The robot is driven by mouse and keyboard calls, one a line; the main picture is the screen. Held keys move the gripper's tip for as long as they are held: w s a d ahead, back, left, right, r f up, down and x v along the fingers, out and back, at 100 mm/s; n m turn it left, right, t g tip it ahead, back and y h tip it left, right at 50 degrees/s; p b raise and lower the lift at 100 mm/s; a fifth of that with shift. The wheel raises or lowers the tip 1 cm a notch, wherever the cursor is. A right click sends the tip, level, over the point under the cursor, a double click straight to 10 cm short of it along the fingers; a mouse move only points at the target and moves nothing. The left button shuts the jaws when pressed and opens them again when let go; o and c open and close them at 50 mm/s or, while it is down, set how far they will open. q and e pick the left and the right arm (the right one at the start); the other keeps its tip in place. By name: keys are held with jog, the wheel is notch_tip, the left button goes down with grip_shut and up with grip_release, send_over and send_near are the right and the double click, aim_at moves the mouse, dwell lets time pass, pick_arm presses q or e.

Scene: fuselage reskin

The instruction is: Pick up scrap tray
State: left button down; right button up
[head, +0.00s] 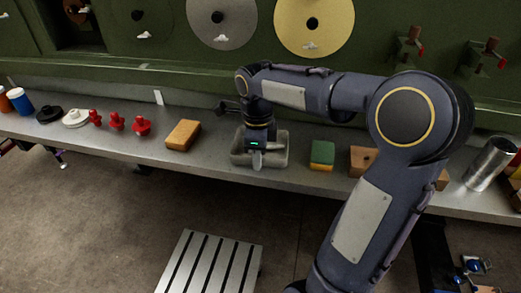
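The scrap tray (280,153) is a shallow grey tray on the metal bench, near the middle of the head view. My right gripper (257,160) is over the tray, pointing down, and hides part of its inside and back rim. Its fingers look to be at or inside the tray's front area. I cannot tell whether they touch the tray or whether they are apart. The tray appears to rest on the bench. My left gripper is not in view.
On the bench, a tan block (183,135) is left of the tray and a green-and-yellow sponge (322,155) is right. Red knobs (117,122) stand farther left. A metal cup (489,164) is at right. A slatted platform (211,264) is on the floor.

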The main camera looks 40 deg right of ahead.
jog(key=shift+c, duration=0.4)
grip_shut()
jog(key=shift+r, duration=0.15)
jog(key=shift+r+p, duration=2.2)
jog(key=shift+r, duration=0.25)
